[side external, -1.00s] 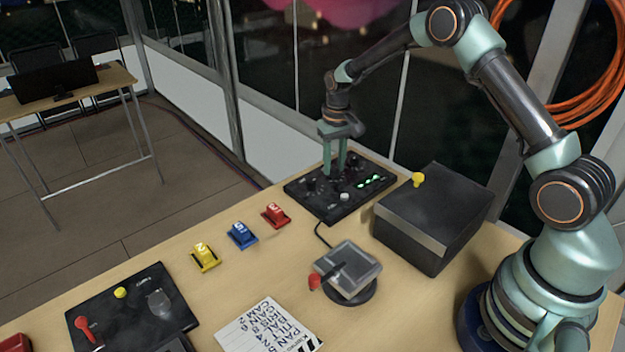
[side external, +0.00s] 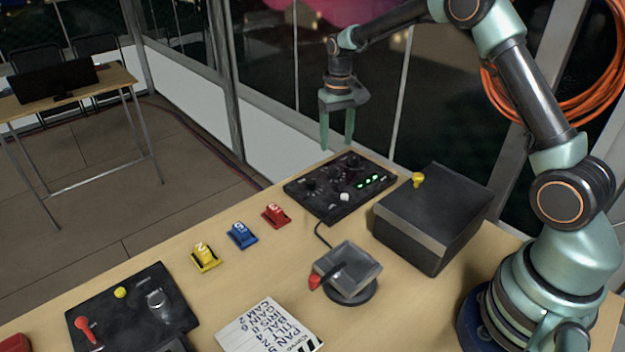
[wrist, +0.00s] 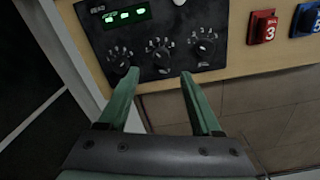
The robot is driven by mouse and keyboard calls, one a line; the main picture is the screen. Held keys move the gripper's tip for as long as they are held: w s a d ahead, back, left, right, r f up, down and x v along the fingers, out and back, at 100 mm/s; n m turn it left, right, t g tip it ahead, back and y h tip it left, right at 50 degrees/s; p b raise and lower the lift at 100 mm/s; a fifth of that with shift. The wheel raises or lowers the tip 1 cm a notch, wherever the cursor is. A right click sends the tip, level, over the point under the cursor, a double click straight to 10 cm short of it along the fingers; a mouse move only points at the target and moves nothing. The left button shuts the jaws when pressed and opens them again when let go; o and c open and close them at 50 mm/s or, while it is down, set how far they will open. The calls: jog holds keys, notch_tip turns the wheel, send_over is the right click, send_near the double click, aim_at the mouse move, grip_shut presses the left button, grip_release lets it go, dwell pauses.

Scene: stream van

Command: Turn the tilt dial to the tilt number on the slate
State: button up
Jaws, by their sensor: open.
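A black control panel (side external: 322,207) lies at the back edge of the table, with several dials and green-lit displays. In the wrist view the panel (wrist: 88,35) shows three black dials in a row, the left dial (wrist: 122,62), the middle dial (wrist: 160,56) and the right dial (wrist: 203,48), with number marks around them. I cannot read which one is tilt. My gripper (side external: 336,143) is open and empty above the panel's back side, fingers pointing down, apart from the dials. The white slate (side external: 262,330) lies at the front; its tilt number is too small to read surely.
A black box (side external: 432,225) with a yellow knob stands right of the panel. A small grey screen (side external: 350,265) on a round base stands in front. Red (side external: 275,215), blue (side external: 241,235) and yellow (side external: 205,257) numbered blocks stand to the left. A black board (side external: 130,310) lies front left.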

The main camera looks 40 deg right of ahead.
jog(key=shift+r, duration=2.3)
jog(key=shift+s, duration=0.1)
jog(key=s+a+r+n+t, duration=0.1)
jog(key=s+a+r+t, duration=0.15)
jog(key=s+r, duration=0.4)
jog(key=s+a+r+n+t, duration=0.1)
jog(key=s+a+r+t, duration=0.1)
jog(key=s+a+r, duration=0.45)
jog(key=s+f+n+t, duration=0.1)
jog(key=s+f, duration=0.2)
jog(key=s, duration=0.5)
jog(key=shift+s+d, duration=0.35)
jog(key=shift+d, duration=0.05)
